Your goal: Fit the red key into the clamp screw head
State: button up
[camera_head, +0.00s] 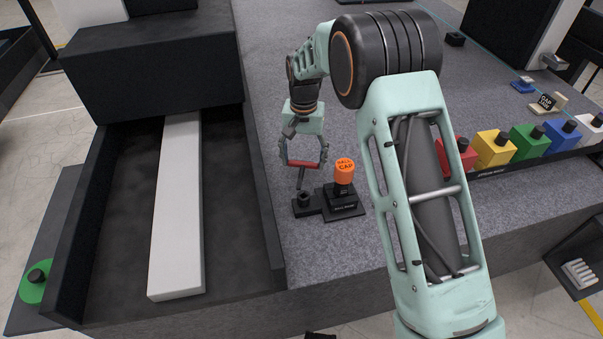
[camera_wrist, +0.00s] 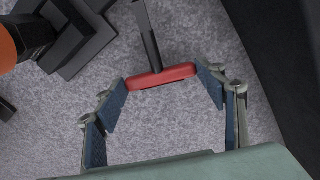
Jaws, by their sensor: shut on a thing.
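My gripper (camera_head: 303,163) is shut on the red key (camera_head: 301,164), with a finger at each end of its red crossbar. The wrist view also shows my gripper (camera_wrist: 165,88) and the red key (camera_wrist: 162,77). Its dark shaft (camera_wrist: 148,38) points down in the head view and leaves the wrist view at the top. The clamp screw head (camera_head: 304,197) is a small dark piece on a low black block, just below the shaft's tip. I cannot tell whether tip and screw head touch. The tip and screw head are not clear in the wrist view.
An orange ball cap (camera_head: 344,170) stands on a black base beside the clamp block, close right of my gripper. A pale slab (camera_head: 178,215) lies in a dark recessed bed at left. Coloured blocks (camera_head: 494,147) stand in a row at right. Grey speckled surface (camera_head: 300,245) is clear in front.

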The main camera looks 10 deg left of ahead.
jog(key=shift+r+p, duration=1.6)
jog(key=shift+r, duration=1.05)
jog(key=shift+r, duration=0.1)
